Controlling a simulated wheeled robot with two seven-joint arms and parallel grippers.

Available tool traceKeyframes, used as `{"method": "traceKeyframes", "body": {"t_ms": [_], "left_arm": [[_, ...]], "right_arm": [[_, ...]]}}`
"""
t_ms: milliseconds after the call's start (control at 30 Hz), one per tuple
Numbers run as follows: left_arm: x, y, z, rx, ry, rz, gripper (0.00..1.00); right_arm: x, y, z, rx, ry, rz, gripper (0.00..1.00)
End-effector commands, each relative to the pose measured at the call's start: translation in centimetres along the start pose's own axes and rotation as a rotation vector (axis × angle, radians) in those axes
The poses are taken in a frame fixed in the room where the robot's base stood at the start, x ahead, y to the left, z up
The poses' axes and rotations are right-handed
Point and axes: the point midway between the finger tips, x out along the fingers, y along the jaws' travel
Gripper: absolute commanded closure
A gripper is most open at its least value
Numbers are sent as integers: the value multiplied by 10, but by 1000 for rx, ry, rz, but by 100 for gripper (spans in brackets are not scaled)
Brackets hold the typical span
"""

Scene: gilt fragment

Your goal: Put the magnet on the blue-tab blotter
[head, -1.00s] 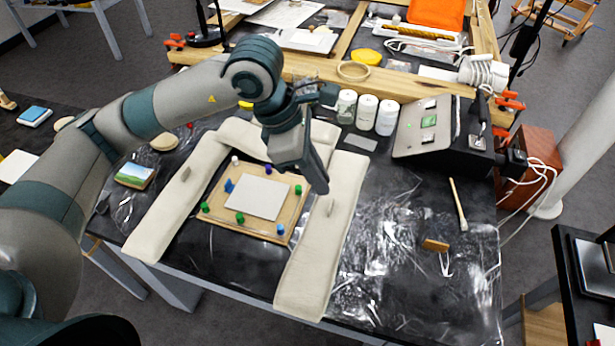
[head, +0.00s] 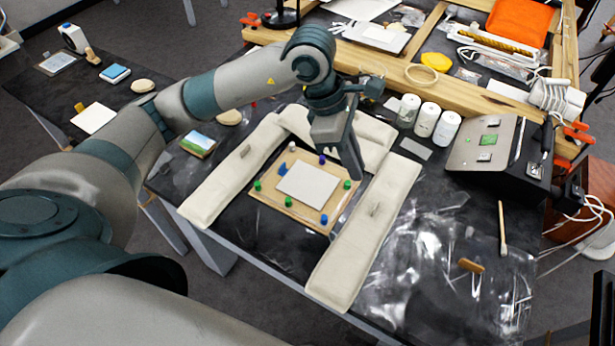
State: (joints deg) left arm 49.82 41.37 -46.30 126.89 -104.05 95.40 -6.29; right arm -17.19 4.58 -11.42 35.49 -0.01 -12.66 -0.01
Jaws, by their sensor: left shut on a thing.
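No blotter with a blue tab can be told for sure; a blue-topped pad (head: 115,73) lies on the left side table. My right gripper is not in view.
A grey control box (head: 485,148) stands at the right, with white jars (head: 425,120) left of it. A brush (head: 502,228) and a wooden-handled tool (head: 471,265) lie on the black plastic-covered table. Another cushion (head: 228,180) borders the board's left.

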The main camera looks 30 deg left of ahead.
Motion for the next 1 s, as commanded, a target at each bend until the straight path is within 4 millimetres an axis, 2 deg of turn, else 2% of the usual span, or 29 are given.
{"method": "traceKeyframes", "body": {"t_ms": [167, 600, 800, 1000], "left_arm": [[1, 5, -22, -6, 4, -2, 100], [15, 28, -108, -6, 3, -2, 100], [20, 32, -126, -2, 2, 0, 100], [21, 33, -127, 0, 1, 0, 100]], "right_arm": [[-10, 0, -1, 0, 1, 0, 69], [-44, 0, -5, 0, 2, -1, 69], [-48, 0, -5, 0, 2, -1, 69], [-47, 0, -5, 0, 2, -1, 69]]}}
